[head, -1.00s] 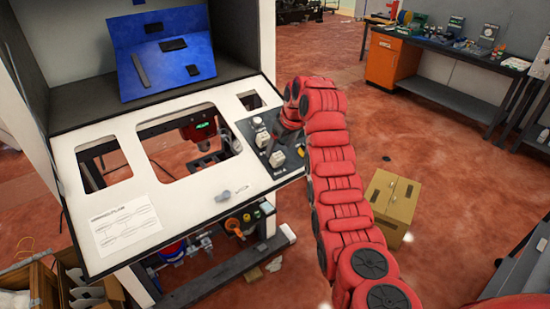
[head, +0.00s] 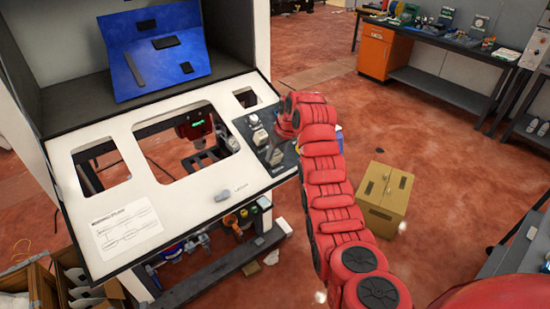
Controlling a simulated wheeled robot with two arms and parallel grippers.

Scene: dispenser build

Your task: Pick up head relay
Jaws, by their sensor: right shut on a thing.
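A dark panel (head: 267,146) with several small pale relay-like blocks is set in the right end of the white sloping worktop. One pale block (head: 260,137) stands near its middle and another (head: 277,157) near its lower edge. My right gripper (head: 284,126) is at the panel's upper right edge, with my red arm bent down over it. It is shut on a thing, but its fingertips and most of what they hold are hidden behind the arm. I take this to be the head relay, though its shape cannot be made out. My left gripper is not in view.
The white worktop (head: 190,190) has cut-out openings, a small grey part (head: 222,196) and a paper sheet (head: 125,227). A blue stand (head: 155,55) is behind it. A cardboard box (head: 385,198) is on the floor to the right. A cluttered bench (head: 440,80) stands farther back.

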